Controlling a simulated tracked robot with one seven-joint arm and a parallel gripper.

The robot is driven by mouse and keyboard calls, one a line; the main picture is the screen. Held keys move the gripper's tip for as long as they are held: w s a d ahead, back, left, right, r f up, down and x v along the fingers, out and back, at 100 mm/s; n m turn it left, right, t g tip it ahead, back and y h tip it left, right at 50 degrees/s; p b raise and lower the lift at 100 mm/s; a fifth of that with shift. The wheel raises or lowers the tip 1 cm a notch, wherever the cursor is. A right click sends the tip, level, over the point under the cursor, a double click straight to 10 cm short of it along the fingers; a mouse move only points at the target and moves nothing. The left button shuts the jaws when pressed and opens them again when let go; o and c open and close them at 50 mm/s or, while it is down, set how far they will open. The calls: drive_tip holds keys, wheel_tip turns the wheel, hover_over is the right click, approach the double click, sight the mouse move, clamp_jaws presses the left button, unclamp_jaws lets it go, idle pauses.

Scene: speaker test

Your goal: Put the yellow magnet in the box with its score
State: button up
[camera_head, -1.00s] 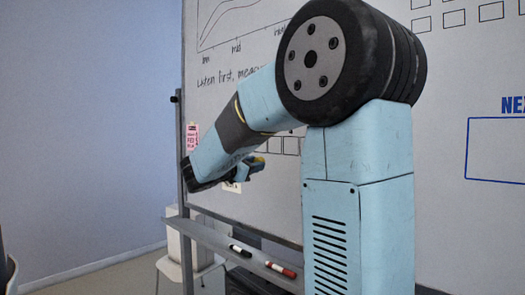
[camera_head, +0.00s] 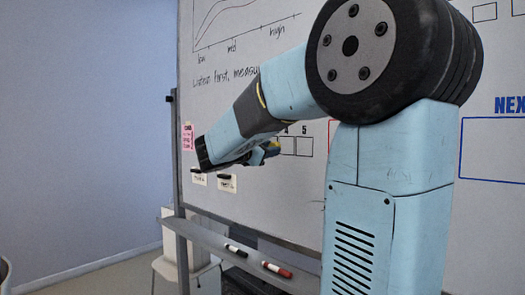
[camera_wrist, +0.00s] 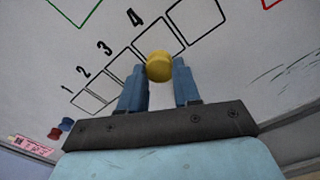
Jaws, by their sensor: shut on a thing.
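My gripper (camera_wrist: 159,82) is shut on the yellow magnet (camera_wrist: 159,65), a round disc between its two blue fingertips. In the head view, my gripper (camera_head: 268,151) is close to the whiteboard, just left of boxes 4 (camera_head: 287,146) and 5 (camera_head: 304,147); my arm hides the lower-numbered boxes. In the wrist view, the row of drawn boxes rises to the right, with box 1 (camera_wrist: 88,100) at the lower left. The magnet overlaps the picture area by box 4 (camera_wrist: 154,42). I cannot tell whether it touches the board. Two small white cards (camera_head: 199,179) (camera_head: 227,185) hang on the board; their writing is unreadable.
A red magnet (camera_wrist: 67,124) and a blue magnet (camera_wrist: 54,134) sit left of the boxes. A pink note (camera_head: 188,137) is at the board's left edge. The tray (camera_head: 210,240) below holds a black marker (camera_head: 236,251) and a red marker (camera_head: 277,270).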

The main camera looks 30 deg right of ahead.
drive_tip(key=shift+x, duration=2.2)
drive_tip(key=shift+w+d, duration=0.15)
drive_tip(key=shift+d, duration=0.4)
drive_tip(key=o, duration=1)
drive_tip(key=o, duration=0.4)
drive_tip(key=shift+w, duration=0.1)
drive_tip(key=shift+a, duration=0.1)
drive_tip(key=shift+v, duration=3.4)
